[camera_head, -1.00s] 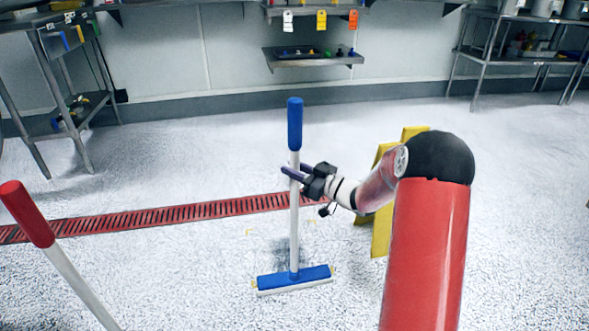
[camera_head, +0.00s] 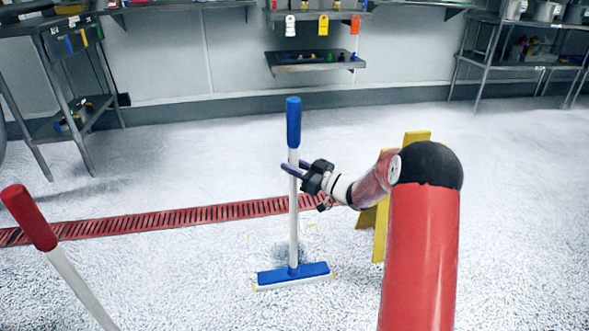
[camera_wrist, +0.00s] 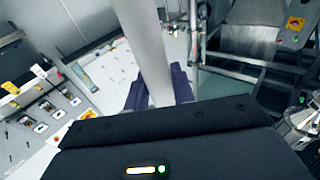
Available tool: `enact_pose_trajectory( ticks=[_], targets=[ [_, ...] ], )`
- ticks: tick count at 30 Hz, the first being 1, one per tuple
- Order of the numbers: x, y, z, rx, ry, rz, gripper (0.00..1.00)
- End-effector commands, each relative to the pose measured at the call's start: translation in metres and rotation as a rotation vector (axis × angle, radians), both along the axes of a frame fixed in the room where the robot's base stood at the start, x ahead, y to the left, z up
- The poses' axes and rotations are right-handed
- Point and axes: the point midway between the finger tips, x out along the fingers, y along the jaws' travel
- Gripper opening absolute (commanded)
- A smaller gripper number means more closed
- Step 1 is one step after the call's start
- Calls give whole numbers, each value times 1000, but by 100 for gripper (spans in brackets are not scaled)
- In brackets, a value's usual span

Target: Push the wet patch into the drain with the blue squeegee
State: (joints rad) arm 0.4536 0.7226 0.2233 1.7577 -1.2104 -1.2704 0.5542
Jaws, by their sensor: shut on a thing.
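The blue squeegee (camera_head: 293,272) stands upright with its head on the floor and a white pole topped by a blue grip. My gripper (camera_head: 291,169) is shut on the pole below the blue grip. In the wrist view the pale pole (camera_wrist: 147,50) runs between the dark fingers of my gripper (camera_wrist: 158,88). The wet patch (camera_head: 279,253) is a grey darker area on the floor just behind the squeegee head, partly hidden by the pole. The drain (camera_head: 170,217) is a long red slotted grate crossing the floor beyond the patch.
A yellow floor sign (camera_head: 383,225) stands right of the squeegee, partly behind my arm. A red-handled pole (camera_head: 74,279) leans at the front left. Metal racks stand at the back left (camera_head: 75,90) and back right (camera_head: 520,62).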

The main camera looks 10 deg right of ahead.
Motion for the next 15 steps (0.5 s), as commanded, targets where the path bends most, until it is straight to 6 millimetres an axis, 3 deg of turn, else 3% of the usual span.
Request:
enact_pose_trajectory(
  ticks=[15],
  targets=[
    [30,1,0,2,-5,3,0]
  ],
)
